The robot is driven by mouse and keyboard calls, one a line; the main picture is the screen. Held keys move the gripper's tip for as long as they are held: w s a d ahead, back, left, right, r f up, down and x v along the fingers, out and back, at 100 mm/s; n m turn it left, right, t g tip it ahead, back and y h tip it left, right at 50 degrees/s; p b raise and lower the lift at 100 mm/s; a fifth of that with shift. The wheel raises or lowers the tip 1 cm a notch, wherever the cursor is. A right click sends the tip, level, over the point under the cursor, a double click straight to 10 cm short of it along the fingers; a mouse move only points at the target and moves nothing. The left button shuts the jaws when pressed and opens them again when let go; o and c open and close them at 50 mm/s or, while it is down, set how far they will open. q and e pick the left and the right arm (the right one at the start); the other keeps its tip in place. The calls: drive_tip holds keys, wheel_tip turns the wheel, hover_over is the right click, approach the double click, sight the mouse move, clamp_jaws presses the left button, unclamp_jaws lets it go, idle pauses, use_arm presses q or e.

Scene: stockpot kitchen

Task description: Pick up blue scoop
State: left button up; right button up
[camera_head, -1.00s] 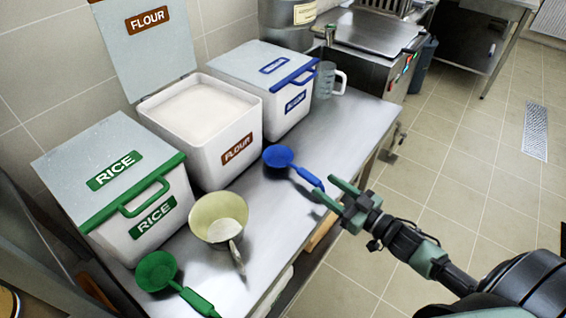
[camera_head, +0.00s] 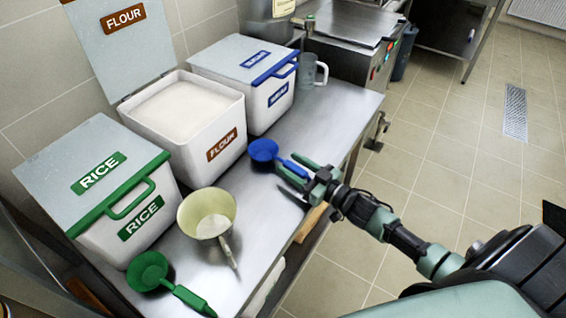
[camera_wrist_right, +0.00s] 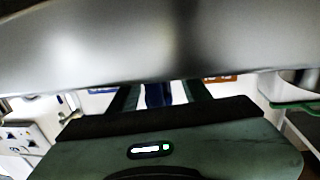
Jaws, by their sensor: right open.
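The blue scoop (camera_head: 263,150) lies on the steel table in front of the flour bin, its handle pointing right toward my arm. My right gripper (camera_head: 287,164) is low over the table edge, its green fingers open on either side of the handle. In the right wrist view a blue piece, the scoop's handle (camera_wrist_right: 157,95), shows between the two fingers. I cannot tell whether either finger touches it. My left gripper is not in view.
A cream scoop (camera_head: 207,215) and a green scoop (camera_head: 150,272) lie toward the front. A clear jug (camera_head: 308,72) stands farther back. The table's right edge is below my gripper.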

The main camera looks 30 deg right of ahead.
clamp_jaws()
drive_tip(key=shift+r, duration=0.1)
